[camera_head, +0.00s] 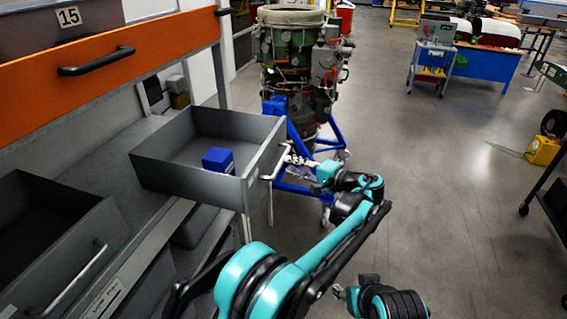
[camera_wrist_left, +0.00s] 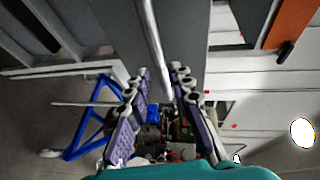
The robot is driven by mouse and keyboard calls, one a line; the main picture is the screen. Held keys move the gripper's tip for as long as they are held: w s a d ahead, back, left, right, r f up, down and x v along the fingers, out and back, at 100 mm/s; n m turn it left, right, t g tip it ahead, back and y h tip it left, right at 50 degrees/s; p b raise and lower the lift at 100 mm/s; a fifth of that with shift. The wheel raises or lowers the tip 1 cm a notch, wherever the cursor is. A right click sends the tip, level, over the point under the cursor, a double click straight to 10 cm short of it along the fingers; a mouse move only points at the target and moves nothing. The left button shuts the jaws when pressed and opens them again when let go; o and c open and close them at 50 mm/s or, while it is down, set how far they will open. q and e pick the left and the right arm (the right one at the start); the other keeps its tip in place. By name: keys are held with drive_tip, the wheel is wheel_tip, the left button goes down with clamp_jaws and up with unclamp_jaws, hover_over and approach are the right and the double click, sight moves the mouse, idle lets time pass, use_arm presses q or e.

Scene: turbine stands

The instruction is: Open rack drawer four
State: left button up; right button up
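A grey rack drawer (camera_head: 196,188) stands pulled out of the rack, with a blue box (camera_head: 218,160) inside. Its bar handle (camera_head: 279,163) is on the front face. I see no readable number on it. My left gripper (camera_head: 294,158) is at this handle, its fingers small in the head view. In the left wrist view a metal bar (camera_wrist_left: 154,38) runs down between the two fingers of my left gripper (camera_wrist_left: 161,72). The fingers are apart, with gaps beside the bar.
A second grey drawer (camera_head: 42,226) is out at lower left. Above is an orange drawer front (camera_head: 108,62) with a black handle. A turbine (camera_head: 291,62) on a blue stand (camera_head: 336,137) is close behind the open drawer.

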use_arm(q)
drive_tip(key=v, duration=0.6)
drive_tip(key=shift+s+d, duration=0.25)
drive_tip(key=shift+s, duration=0.05)
